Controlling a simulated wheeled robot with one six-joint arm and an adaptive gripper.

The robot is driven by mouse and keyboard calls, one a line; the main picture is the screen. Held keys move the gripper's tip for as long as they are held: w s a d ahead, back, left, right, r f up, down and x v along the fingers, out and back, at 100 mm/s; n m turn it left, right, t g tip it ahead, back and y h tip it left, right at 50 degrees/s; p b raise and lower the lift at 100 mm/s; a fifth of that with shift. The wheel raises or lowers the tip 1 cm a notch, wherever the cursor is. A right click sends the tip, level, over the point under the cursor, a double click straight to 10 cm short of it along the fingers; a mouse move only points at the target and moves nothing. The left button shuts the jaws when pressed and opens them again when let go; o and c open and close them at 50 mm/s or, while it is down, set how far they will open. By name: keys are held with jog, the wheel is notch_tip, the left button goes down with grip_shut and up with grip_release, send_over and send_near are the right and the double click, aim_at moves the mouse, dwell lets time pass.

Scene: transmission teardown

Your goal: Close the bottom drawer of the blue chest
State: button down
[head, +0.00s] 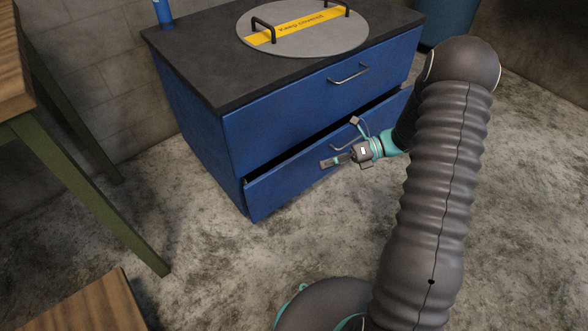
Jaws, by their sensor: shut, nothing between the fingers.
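The blue chest (192,128) stands against the back wall with a dark top. Its bottom drawer (268,193) is pulled out a little, with a dark gap above its front. The top drawer (290,112) looks shut. My gripper (326,162) is shut and empty, in front of the bottom drawer's front near its handle (344,145). Its fingers point left across the drawer front. I cannot tell whether they touch it. My wrist and arm hide the right part of the bottom drawer.
A round grey lid (338,42) with a yellow label and two black handles lies on the chest. A blue bottle (163,12) stands at its back left corner. A wooden table with green legs (85,190) is at left. The concrete floor (235,260) before the chest is clear.

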aim_at(288, 160)
jog(key=w+d+f+m+t+y, duration=0.1)
jog(key=w+f+m+t+y, duration=0.1)
jog(key=f+m, duration=0.35)
jog(key=w+d+f+m+t+y, duration=0.1)
jog(key=d+f+m+t, duration=0.1)
jog(key=f+m, duration=0.3)
jog(key=shift+n, duration=0.55)
jog(key=shift+w+a+f, duration=0.2)
jog(key=shift+w+a, duration=0.6)
jog(key=shift+a, duration=1.25)
jog(key=shift+w+a+f, duration=0.25)
jog(key=shift+w+a, duration=0.55)
jog(key=shift+a, duration=1.25)
jog(key=shift+w+a+f, duration=0.2)
jog(key=shift+w+a, duration=0.6)
jog(key=shift+a, duration=1.25)
jog(key=w+a, duration=0.1)
jog(key=w, duration=0.1)
jog(key=w+a+b, duration=0.1)
jog(key=shift+w+a+f, duration=0.15)
jog(key=shift+w+a, duration=0.2)
jog(key=shift+w+r, duration=0.25)
jog(key=shift+a, duration=0.1)
